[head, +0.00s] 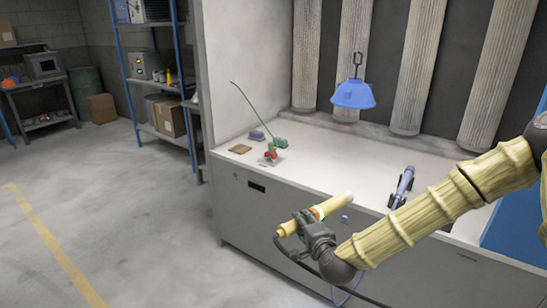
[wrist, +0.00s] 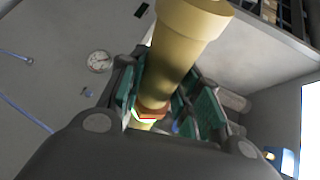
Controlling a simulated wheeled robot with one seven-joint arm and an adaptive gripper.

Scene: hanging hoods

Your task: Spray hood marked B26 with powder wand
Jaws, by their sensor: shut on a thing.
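A blue hood (head: 353,95) hangs from a hook inside the booth at the back, above the white counter. No marking on it can be read, so I cannot tell whether it is B26. My gripper (head: 312,222) is in front of the counter, below and to the left of the hood, well apart from it. It is shut on a pale yellow wand (head: 331,206), whose pale end points up and right. In the wrist view the wand (wrist: 182,45) runs between the green-padded fingers (wrist: 160,98), with an orange band near them.
A lilac tool (head: 403,183) lies in a black holder on the counter (head: 330,160). A red-and-green item (head: 271,154) with a long thin rod stands at the counter's left. Pale ribbed columns (head: 412,70) line the back. Open floor (head: 140,230) lies left.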

